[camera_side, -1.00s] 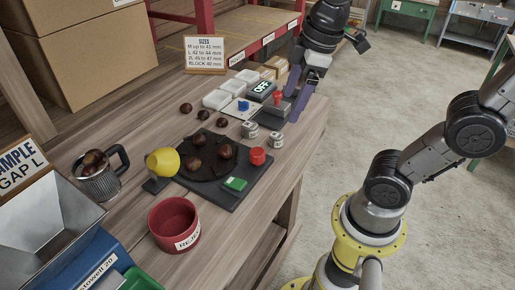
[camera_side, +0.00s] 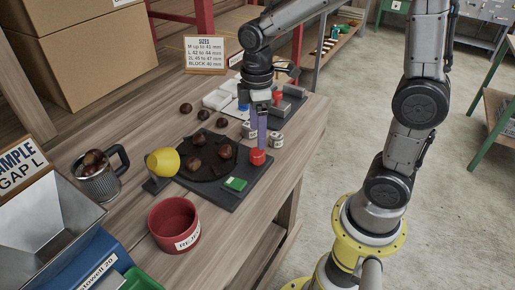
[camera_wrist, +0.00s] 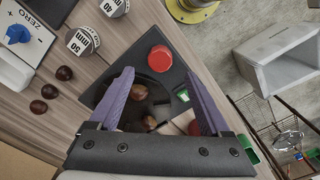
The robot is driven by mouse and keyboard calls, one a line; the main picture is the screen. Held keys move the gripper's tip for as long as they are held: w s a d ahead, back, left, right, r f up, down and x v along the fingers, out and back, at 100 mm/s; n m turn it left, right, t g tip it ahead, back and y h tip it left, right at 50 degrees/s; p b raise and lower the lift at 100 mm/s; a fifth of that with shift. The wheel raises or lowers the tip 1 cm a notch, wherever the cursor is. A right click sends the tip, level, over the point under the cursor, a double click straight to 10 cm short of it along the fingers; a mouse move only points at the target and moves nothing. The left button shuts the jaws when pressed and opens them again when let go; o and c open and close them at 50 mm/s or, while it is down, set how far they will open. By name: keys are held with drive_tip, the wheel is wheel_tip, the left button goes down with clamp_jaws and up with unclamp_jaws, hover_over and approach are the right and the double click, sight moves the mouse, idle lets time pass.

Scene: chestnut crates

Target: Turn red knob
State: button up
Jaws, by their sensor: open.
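The red knob (camera_side: 257,158) is a short round cap at the right back edge of a dark plate (camera_side: 232,201). In the wrist view the red knob (camera_wrist: 160,58) lies ahead of the jaws, roughly centred between them. My gripper (camera_side: 260,142) points down with its purple fingers, close above the knob in the side view. In the wrist view my gripper (camera_wrist: 160,75) is open, with its fingertips spread wide and nothing between them. I cannot tell how much height separates the fingertips from the knob.
Several chestnuts (camera_side: 195,165) sit on the plate's dark disc. A green button (camera_side: 235,184) and a yellow round part (camera_side: 163,162) are on the plate too. Marked cylinders (camera_side: 276,140) stand just behind the knob. A red bin (camera_side: 174,225) stands in front.

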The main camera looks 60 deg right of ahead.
sight(258, 151)
wheel_tip(258, 151, down, 7)
drive_tip(key=shift+r, duration=0.15)
clamp_jaws()
idle(0.5)
